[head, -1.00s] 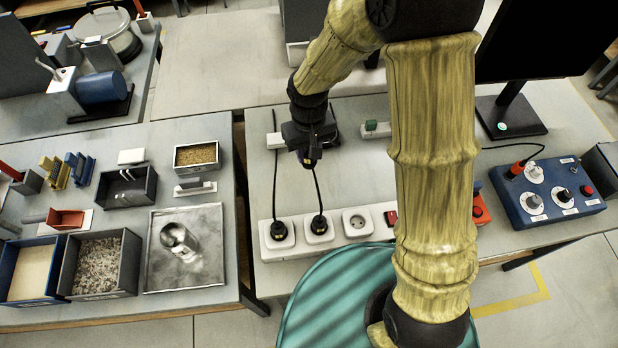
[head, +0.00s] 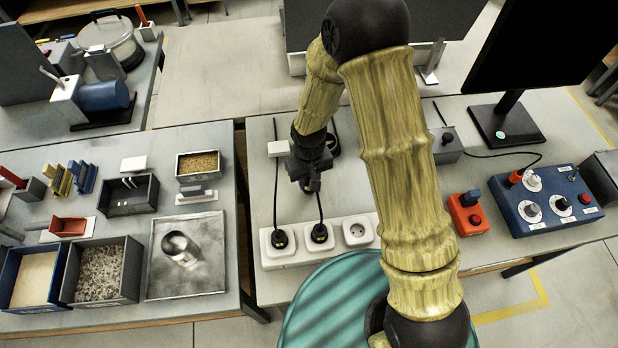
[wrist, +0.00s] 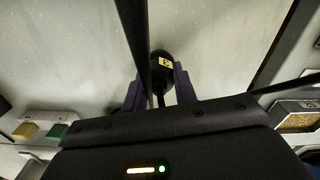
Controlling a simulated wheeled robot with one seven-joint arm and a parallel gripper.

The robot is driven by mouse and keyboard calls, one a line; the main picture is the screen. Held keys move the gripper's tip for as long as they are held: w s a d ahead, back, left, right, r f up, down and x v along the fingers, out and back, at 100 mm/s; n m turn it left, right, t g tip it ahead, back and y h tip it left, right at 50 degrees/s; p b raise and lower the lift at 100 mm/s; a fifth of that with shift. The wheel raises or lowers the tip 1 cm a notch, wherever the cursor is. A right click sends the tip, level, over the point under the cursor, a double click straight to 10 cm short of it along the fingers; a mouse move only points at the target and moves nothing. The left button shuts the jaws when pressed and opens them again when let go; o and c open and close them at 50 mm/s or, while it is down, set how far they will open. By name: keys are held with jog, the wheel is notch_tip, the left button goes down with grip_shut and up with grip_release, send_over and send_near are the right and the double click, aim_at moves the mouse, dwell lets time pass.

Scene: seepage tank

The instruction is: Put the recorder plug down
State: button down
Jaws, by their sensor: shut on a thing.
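My gripper (head: 311,183) hangs over the middle bench between the power strip and the white adapter. In the wrist view its two purple fingers (wrist: 157,92) are shut on a black plug, the recorder plug (wrist: 165,62), with a yellow label. A dark cord runs past the plug. In the head view the held plug is mostly hidden by the gripper, and I cannot tell whether it touches the bench.
The white power strip (head: 336,242) holds two black plugs, left (head: 279,239) and middle (head: 319,233); the right socket is empty. A white adapter (head: 278,148), an orange switch box (head: 467,213) and a blue control box (head: 545,205) stand around. Bench left of my gripper is mostly clear.

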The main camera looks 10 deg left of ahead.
jog(key=shift+f, duration=0.2)
jog(key=shift+f+b, duration=0.35)
jog(key=c, duration=1.1)
grip_release()
jog(key=shift+r, duration=0.1)
jog(key=shift+r+p, duration=0.45)
notch_tip(320, 180, up, 12)
jog(key=b, duration=0.1)
jog(key=shift+f+b, duration=0.15)
jog(key=shift+b, duration=0.25)
